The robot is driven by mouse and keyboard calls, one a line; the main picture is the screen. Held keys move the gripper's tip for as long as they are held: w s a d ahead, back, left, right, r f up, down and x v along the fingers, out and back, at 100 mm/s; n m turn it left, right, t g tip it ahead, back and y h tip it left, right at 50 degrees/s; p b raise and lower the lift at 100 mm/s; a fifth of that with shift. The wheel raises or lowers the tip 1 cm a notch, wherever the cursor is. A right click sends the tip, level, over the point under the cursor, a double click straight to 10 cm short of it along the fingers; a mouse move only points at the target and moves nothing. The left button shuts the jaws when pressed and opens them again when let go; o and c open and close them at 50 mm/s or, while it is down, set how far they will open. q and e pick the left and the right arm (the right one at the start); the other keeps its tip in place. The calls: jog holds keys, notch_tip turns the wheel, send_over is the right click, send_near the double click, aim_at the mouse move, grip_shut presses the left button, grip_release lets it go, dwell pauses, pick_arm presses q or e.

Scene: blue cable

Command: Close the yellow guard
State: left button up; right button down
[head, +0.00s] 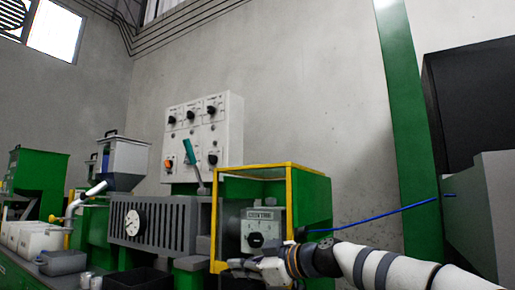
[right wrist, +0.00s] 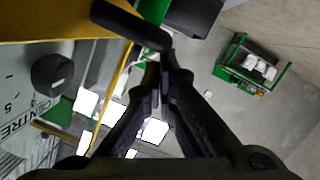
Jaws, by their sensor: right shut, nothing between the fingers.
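The yellow guard (head: 289,215) is a box-like frame with yellow edges around a grey unit marked CENTRE (head: 258,215). Its top bar and two uprights show in the head view; its lower part is partly hidden by my right arm. In the right wrist view a broad yellow piece of it (right wrist: 40,22) fills the upper left. A black rounded bar (right wrist: 130,24) lies close to my fingertips there. My right gripper (head: 238,263) is low in front of the guard, its fingers together and empty (right wrist: 160,60). I cannot tell whether it touches the guard. My left gripper is out of view.
The CENTRE unit has a black knob (head: 255,240). A white control panel (head: 200,130) stands behind, with a grey slotted housing (head: 150,222) to the left. A blue cable (head: 385,213) runs right from near my wrist to a grey cabinet (head: 490,210). A green pillar (head: 405,120) stands at right.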

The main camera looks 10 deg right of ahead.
jog(key=shift+w+d+f+b, duration=0.25)
jog(key=shift+f+b, duration=0.1)
jog(key=shift+f, duration=0.2)
